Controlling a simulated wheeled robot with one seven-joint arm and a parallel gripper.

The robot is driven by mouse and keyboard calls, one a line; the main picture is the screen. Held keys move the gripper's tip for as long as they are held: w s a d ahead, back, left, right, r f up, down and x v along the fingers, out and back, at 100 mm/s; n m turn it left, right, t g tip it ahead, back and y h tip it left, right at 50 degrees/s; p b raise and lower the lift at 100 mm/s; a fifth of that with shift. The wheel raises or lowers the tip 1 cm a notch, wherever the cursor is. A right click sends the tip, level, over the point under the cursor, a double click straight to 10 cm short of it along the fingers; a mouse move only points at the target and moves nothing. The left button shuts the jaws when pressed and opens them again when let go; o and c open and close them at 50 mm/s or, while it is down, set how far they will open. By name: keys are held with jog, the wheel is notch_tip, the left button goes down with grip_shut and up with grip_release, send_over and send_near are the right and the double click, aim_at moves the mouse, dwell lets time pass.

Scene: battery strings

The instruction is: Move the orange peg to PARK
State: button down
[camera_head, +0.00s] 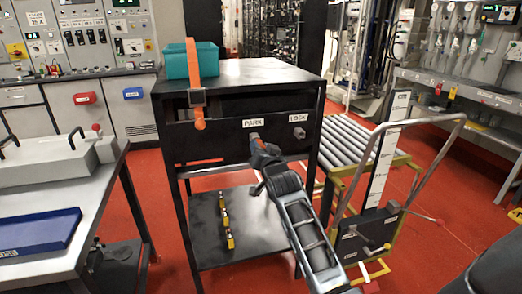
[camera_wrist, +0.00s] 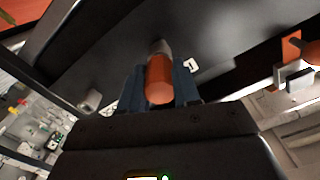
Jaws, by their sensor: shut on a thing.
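My gripper (camera_head: 260,148) is at the front panel of the dark bench, just below the white PARK label (camera_head: 253,123). In the wrist view my gripper (camera_wrist: 160,92) is shut on the orange peg (camera_wrist: 159,80), with a finger on each side. The far end of the peg meets a grey round fitting (camera_wrist: 160,47) on the panel at PARK. How deep it sits in it I cannot tell. The LOCK label (camera_head: 298,118) is to the right, above a grey fitting (camera_head: 299,133) with nothing orange in it.
A teal bin (camera_head: 177,64) stands on the bench top (camera_head: 255,72). An orange strap (camera_head: 191,60) hangs from it over the front, left of PARK. A yellow-framed roller cart (camera_head: 352,137) stands right. A table with a blue tray (camera_head: 38,230) is at left.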

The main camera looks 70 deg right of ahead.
jog(key=shift+w+d, duration=0.4)
jog(key=shift+d, duration=0.05)
jog(key=c, duration=0.7)
grip_release()
jog(key=shift+c, duration=0.2)
jog(key=b+v, duration=0.1)
jog(key=v, duration=0.6)
jog(key=shift+s+a, duration=0.25)
